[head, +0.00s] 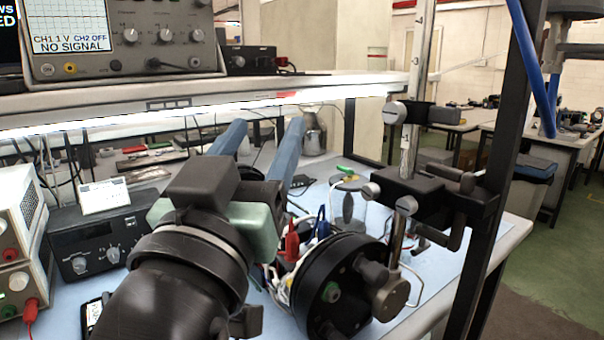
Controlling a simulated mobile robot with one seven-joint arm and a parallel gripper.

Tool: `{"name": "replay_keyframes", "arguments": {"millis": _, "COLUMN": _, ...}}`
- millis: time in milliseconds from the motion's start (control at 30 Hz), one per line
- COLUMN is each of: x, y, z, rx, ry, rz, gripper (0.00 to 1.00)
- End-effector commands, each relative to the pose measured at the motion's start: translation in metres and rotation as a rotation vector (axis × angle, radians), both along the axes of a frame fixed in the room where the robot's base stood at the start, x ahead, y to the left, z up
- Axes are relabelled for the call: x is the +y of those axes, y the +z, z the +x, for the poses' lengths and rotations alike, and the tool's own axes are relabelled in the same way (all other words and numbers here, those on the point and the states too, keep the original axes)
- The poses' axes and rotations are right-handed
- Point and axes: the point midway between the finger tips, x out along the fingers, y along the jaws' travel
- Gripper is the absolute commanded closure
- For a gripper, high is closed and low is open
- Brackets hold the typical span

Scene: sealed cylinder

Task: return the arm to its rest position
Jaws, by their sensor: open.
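My arm rises from the bottom of the head view, and its dark wrist hides part of the bench. My gripper (268,126) points away from me over the bench, its two blue-grey fingers apart with nothing seen between them. A black cylinder (335,290) with a round end plate lies just right of my wrist. Red and blue clips and several wires show behind its plate, and its left part is hidden by my arm. My fingers are above and beyond the cylinder, apart from it in the picture.
A metal stand with black clamps (430,190) rises close to the cylinder's right. A shelf (150,105) with an oscilloscope (125,40) crosses above the bench. A black dial box (95,240) and power supplies (22,235) stand at left. Open floor lies at right.

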Motion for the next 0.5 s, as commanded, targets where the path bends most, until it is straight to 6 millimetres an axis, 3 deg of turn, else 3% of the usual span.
{"name": "replay_keyframes", "arguments": {"millis": 167, "x": -0.027, "y": 0.06, "z": -0.047, "rx": -0.284, "ry": 0.145, "rz": 0.006, "gripper": 0.39}}
{"name": "replay_keyframes", "arguments": {"millis": 300, "x": -0.044, "y": 0.099, "z": -0.101, "rx": -0.511, "ry": 0.23, "rz": 0.006, "gripper": 0.39}}
{"name": "replay_keyframes", "arguments": {"millis": 333, "x": -0.04, "y": 0.119, "z": -0.096, "rx": -0.495, "ry": 0.234, "rz": 0.007, "gripper": 0.39}}
{"name": "replay_keyframes", "arguments": {"millis": 500, "x": -0.038, "y": 0.166, "z": -0.094, "rx": -0.486, "ry": 0.234, "rz": 0.009, "gripper": 0.39}}
